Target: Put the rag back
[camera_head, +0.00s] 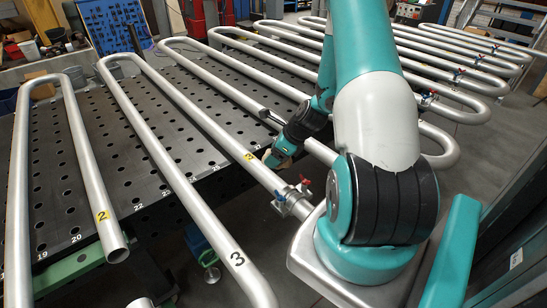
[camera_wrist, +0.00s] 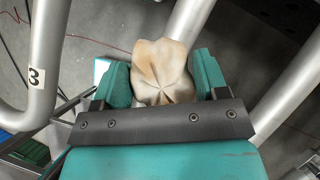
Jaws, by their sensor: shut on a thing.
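The rag (camera_wrist: 160,68) is a beige, crumpled cloth. In the wrist view it sits bunched between the two teal fingers of my gripper (camera_wrist: 162,77), which is shut on it. A grey pipe passes behind the rag in that view; I cannot tell whether the rag touches it. In the head view my gripper (camera_head: 277,158) is small, beside a long pipe at the middle of the picture. Only a small pale bit of the rag (camera_head: 267,157) shows there, the rest being hidden by the gripper.
Several bent steel pipe coils (camera_head: 150,140) lie across a dark perforated table (camera_head: 60,180). A valve with a red handle (camera_head: 297,197) sits on the pipe near my gripper. A pipe labelled 3 (camera_wrist: 36,80) stands left in the wrist view. Tools and shelves line the back.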

